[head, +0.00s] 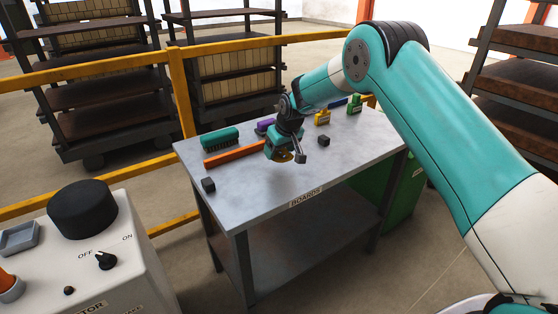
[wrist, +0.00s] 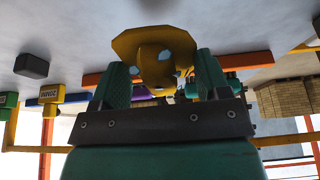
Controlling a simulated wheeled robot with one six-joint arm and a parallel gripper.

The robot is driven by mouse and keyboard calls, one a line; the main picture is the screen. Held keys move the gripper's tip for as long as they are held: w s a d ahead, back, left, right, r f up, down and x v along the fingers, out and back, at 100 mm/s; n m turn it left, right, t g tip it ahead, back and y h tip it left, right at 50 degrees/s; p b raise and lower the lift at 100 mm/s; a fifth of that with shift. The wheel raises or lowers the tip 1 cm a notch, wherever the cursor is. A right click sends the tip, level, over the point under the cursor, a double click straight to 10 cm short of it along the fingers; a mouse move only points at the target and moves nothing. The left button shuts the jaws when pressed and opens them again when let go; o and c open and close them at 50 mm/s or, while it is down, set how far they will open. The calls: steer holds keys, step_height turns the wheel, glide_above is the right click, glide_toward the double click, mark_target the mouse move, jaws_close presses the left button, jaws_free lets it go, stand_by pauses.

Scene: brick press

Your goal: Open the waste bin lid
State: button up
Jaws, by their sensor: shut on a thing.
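My gripper (head: 283,155) is above the middle of the grey table. In the wrist view its two teal fingers (wrist: 160,80) are shut on a yellow-orange rounded piece (wrist: 155,45); its exact kind is hard to tell. In the head view only a small part of this piece shows below the gripper. A green box-like bin (head: 403,200) stands on the floor at the right, behind the table's right end. It is probably the waste bin. The table and my arm hide much of it, and I cannot make out its lid. My gripper is well left of it, apart from it.
The grey table (head: 250,185) bears a green brush (head: 220,139), an orange bar (head: 236,153), small dark blocks (head: 208,185) and yellow and green items at its far right. A control box (head: 140,250) stands front left. Yellow railing (head: 120,68) and racks are behind.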

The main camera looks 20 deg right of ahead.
mark_target(279, 170)
steer(key=shift+f, duration=2.4)
steer(key=shift+f, duration=0.2)
steer(key=o, duration=0.8)
steer(key=shift+o, duration=0.2)
